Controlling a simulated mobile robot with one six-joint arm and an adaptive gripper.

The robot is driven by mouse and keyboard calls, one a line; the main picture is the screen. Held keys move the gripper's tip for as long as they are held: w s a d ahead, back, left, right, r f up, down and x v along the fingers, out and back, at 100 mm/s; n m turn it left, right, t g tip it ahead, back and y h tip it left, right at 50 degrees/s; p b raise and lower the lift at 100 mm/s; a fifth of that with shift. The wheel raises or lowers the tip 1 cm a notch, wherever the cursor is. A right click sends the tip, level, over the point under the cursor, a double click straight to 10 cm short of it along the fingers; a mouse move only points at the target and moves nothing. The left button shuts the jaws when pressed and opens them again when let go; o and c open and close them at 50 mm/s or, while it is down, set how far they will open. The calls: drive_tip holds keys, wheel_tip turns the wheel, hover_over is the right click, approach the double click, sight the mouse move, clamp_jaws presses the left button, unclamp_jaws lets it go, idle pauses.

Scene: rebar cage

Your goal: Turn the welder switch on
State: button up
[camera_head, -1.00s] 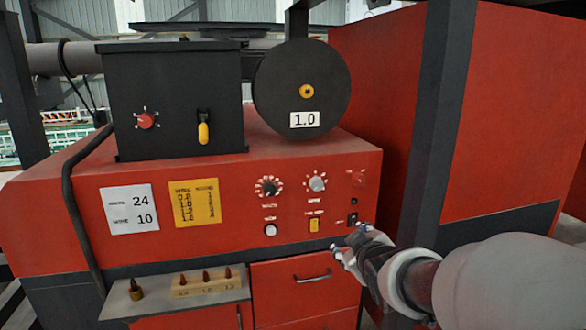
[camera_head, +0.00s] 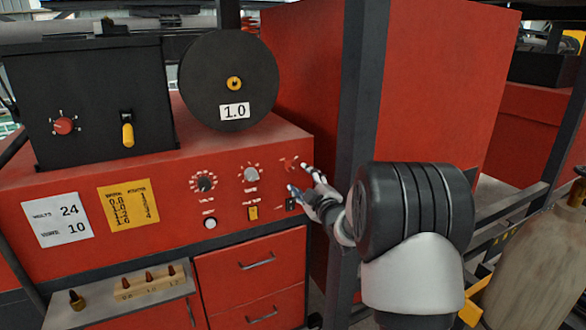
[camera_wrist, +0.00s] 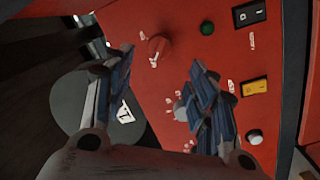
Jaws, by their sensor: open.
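The red welder (camera_head: 130,205) fills the left half of the head view, its front panel facing me. A red rotary knob (camera_head: 289,163) is at the panel's upper right; it also shows in the wrist view (camera_wrist: 158,48). A black rocker switch (camera_head: 291,204) is below it and shows at the wrist view's top right (camera_wrist: 250,13). My gripper (camera_head: 299,179) is open and empty in front of the panel's right side. In the wrist view, the fingertips (camera_wrist: 160,62) stand apart, with the red knob between and beyond them. I see no clear contact.
A yellow rocker (camera_head: 253,213), a white button (camera_head: 210,223) and two dial knobs (camera_head: 205,181) sit left of the gripper. A green lamp (camera_wrist: 207,28) is near the red knob. A dark post (camera_head: 360,110) stands right of the welder. A gas cylinder (camera_head: 525,275) is at lower right.

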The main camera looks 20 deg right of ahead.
sight(293, 169)
drive_tip(key=w, duration=0.6)
drive_tip(key=w+p, duration=0.1)
drive_tip(key=w, duration=0.2)
drive_tip(key=shift+d, duration=0.25)
drive_tip(key=shift+c, duration=0.2)
drive_tip(key=c, duration=1)
